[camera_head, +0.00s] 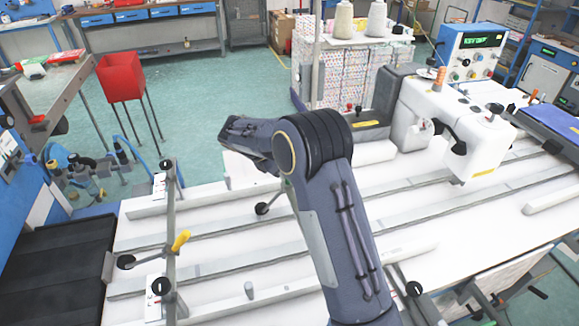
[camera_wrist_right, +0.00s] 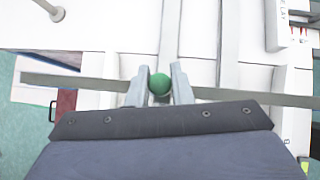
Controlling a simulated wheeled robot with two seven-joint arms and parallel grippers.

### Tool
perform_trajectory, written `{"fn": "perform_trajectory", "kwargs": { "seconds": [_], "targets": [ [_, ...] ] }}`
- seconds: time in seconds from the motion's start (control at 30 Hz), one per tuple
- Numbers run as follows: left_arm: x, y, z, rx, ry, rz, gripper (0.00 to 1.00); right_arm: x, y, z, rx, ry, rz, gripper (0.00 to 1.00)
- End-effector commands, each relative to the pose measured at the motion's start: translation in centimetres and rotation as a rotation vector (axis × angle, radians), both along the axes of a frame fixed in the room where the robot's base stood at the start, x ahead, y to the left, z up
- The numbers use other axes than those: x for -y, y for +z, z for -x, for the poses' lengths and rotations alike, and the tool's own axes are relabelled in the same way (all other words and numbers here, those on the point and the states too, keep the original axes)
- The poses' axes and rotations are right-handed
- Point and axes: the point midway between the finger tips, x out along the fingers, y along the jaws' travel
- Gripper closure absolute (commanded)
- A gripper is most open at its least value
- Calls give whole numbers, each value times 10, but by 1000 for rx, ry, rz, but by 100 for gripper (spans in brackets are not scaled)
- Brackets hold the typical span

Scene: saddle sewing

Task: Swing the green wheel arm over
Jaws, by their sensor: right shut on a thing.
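The green ball (camera_wrist_right: 159,84), which looks like the knob of the green wheel arm, shows in the right wrist view between the two grey fingers of my right gripper (camera_wrist_right: 160,77). The fingers are shut on it, one on each side. A long grey bar (camera_wrist_right: 85,83) runs across that view behind the fingers; whether the ball is joined to it I cannot tell. In the head view my right arm comes up from the bottom middle and bends left over the white table (camera_head: 480,210). It hides the green ball and the fingertips there. My left gripper is not in view.
A white sewing machine (camera_head: 425,112) stands at the back right of the table. Long rails cross the table. A lever with a yellow handle (camera_head: 180,241) and a post with black knobs (camera_head: 169,220) stand at its left. A red bin (camera_head: 121,77) stands beyond.

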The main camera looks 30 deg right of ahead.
Motion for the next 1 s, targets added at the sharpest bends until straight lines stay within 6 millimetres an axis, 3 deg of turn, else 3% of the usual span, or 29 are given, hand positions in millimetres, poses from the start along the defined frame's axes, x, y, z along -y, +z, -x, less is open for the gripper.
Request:
{"fn": "perform_trajectory", "kwargs": {
  "seconds": [0.3,0.33,0.5,0.8,1.0],
  "targets": [
    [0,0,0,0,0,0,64,-1,0,0,-3,3,3,100],
    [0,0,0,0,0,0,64,-1,0,0,-3,3,3,79],
    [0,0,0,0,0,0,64,-1,0,0,-3,3,2,59],
    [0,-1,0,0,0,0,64,-2,1,0,-1,2,2,59],
    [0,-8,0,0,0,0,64,-20,20,-2,1,5,0,59]
  ]
}}
